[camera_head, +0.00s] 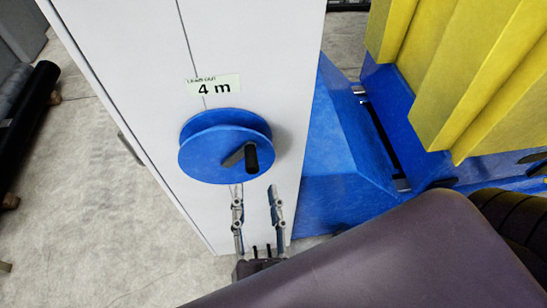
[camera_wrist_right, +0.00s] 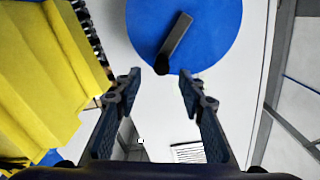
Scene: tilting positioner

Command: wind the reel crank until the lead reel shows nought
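The blue lead reel (camera_head: 215,147) is mounted on the face of a white cabinet. A label (camera_head: 214,87) above it reads "4 m". The reel's crank has a grey arm and a black handle (camera_head: 251,157) at the reel's right side. My right gripper (camera_head: 256,196) is below the reel with its fingers apart and nothing between them. In the right wrist view, the reel (camera_wrist_right: 205,25) and the black crank handle (camera_wrist_right: 162,65) show just beyond the open fingertips (camera_wrist_right: 161,80); the handle appears nearer one finger. My left gripper is not in view.
The white cabinet (camera_head: 130,90) fills the middle. A blue frame (camera_head: 335,175) and yellow ribbed panels (camera_head: 460,70) stand to its right. A black roll (camera_head: 28,115) lies at the far left, with bare concrete floor (camera_head: 110,220) between.

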